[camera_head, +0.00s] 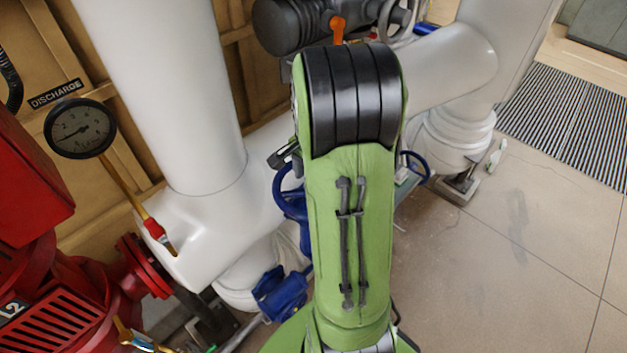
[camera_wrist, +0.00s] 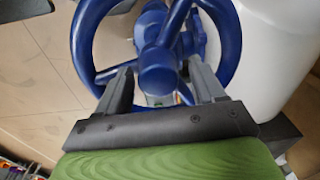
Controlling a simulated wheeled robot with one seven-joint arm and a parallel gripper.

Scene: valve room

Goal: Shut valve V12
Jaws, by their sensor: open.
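A blue handwheel valve fills the upper middle of the wrist view, with its rim (camera_wrist: 84,45), spokes and round hub (camera_wrist: 158,72). My gripper (camera_wrist: 162,78) is open, with one finger on each side of the hub, overlapping the lower part of the wheel. I cannot tell whether the fingers touch it. My arm hides most of this area and my gripper there. No V12 label is readable.
White pipes (camera_head: 165,80) stand left and behind. A red pump (camera_head: 40,240), a DISCHARGE gauge (camera_head: 80,128) and a blue fitting (camera_head: 280,292) are at left. A dark motor (camera_head: 295,25) with an orange lever (camera_head: 338,28) is behind.

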